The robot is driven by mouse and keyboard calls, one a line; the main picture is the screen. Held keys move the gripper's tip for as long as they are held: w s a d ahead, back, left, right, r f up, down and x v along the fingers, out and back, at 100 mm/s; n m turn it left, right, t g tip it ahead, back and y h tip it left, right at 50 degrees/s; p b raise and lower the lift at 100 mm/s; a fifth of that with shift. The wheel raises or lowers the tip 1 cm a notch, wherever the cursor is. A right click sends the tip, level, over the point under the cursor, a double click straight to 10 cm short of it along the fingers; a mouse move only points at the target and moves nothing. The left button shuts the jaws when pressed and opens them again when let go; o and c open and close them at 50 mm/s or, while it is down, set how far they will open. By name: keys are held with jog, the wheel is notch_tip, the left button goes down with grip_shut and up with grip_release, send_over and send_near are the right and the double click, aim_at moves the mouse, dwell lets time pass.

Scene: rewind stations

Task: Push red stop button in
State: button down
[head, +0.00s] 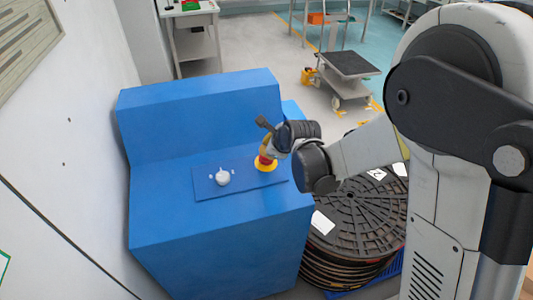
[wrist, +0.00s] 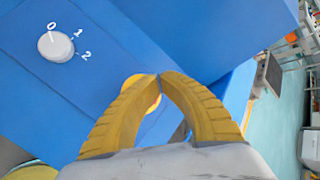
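The red stop button (head: 264,159) sits on a round yellow base (head: 265,166) at the right of the blue panel on the console. My gripper (head: 265,151) is right above the button in the head view, its yellow fingers pointing down at it. Whether they touch cannot be told. In the wrist view the fingertips (wrist: 159,75) meet with nothing visible between them. Part of the yellow base (wrist: 152,103) shows behind the fingers there, and the red cap is hidden.
A white rotary knob (head: 222,177) sits left of the button; it also shows in the wrist view (wrist: 55,46), marked 0, 1 and 2. The blue console (head: 200,235) has a raised back. A large black reel (head: 358,222) stands right of it. A cart (head: 347,68) stands behind.

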jog(key=shift+s+d+r+p, duration=0.1)
jog(key=shift+s+r+p, duration=0.1)
jog(key=shift+r+p, duration=0.85)
jog(key=shift+s+r+p, duration=0.15)
jog(key=shift+r+p, duration=0.5)
jog(key=shift+r, duration=0.8)
jog(key=shift+f, duration=0.1)
